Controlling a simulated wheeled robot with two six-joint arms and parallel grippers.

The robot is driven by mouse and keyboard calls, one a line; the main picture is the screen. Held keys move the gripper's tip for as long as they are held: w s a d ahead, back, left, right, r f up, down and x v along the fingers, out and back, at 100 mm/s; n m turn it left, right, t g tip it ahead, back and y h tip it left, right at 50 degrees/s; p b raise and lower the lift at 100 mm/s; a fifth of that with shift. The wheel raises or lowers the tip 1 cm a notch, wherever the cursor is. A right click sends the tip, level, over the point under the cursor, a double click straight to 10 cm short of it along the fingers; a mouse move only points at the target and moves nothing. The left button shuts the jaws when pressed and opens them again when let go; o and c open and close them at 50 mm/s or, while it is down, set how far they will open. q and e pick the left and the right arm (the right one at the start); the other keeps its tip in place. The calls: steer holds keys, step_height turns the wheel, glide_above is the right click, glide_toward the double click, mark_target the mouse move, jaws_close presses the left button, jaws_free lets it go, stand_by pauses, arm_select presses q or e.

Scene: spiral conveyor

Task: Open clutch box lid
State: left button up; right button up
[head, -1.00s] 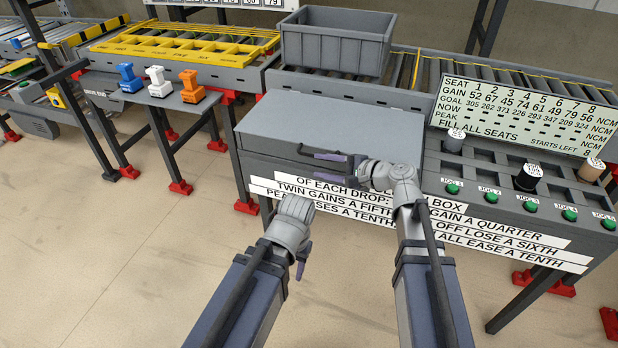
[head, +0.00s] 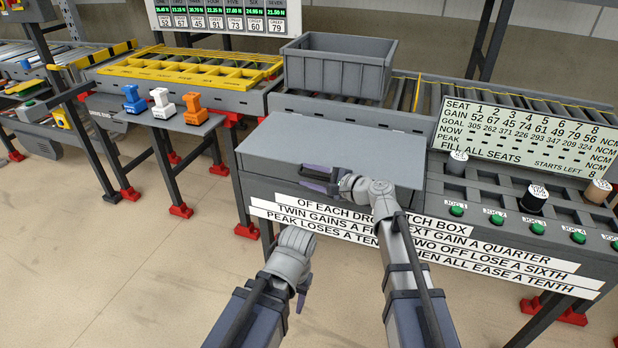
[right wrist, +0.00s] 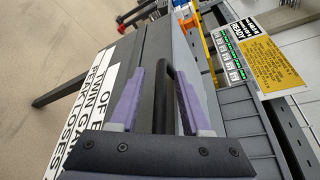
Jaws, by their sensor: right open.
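The clutch box lid (head: 330,143) is a flat grey panel on the left part of the bench and lies shut. A dark bar handle stands at its front edge, and it shows clearly in the right wrist view (right wrist: 166,95). My right gripper (head: 315,178) is at this front edge, with its purple fingers open on either side of the handle; the jaws also show in the right wrist view (right wrist: 158,78). My left gripper (head: 301,290) hangs low in front of the bench, apart from the box. Its fingers are mostly hidden behind its wrist.
A grey bin (head: 335,70) stands on the rollers behind the lid. Right of the lid are a seat display board (head: 525,130), several weights and green jog buttons. Blue, white and orange pieces stand on a small shelf (head: 180,122) at left. Open floor lies at left front.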

steer(key=shift+w+a, duration=0.1)
steer(key=shift+a, duration=0.1)
jaws_close()
stand_by(0.3)
stand_by(1.1)
